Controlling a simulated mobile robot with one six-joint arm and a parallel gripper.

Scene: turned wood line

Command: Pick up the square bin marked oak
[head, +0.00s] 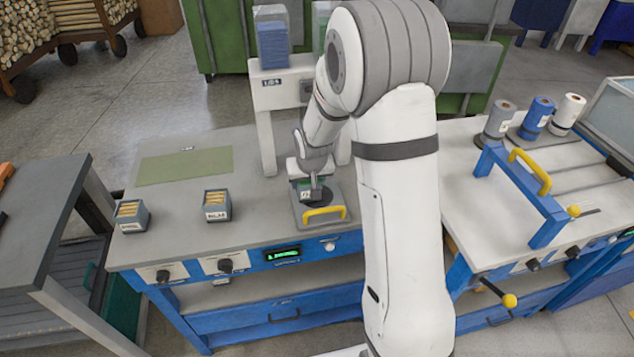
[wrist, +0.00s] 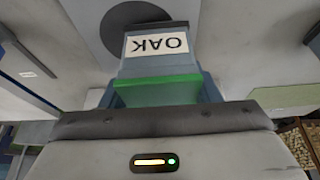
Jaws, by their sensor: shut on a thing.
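The square bin marked OAK (wrist: 157,45) shows upside down in the wrist view. It is grey-blue with a white label, and a green piece (wrist: 158,91) shows in front of the label. In the head view the small bin (head: 306,194) is mostly hidden under my wrist. My gripper (head: 310,181) is shut on it, over a grey plate with a dark round disc and a yellow handle (head: 324,212). A dark disc (wrist: 135,15) also shows behind the bin in the wrist view. I cannot tell whether the bin touches the disc.
Two similar bins with labels, one at left (head: 131,214) and one nearer (head: 216,205), stand on the grey worktop. A green mat (head: 186,165) lies behind them. A white stand (head: 266,108) rises behind my gripper. A blue frame with a yellow handle (head: 529,172) stands on the right bench.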

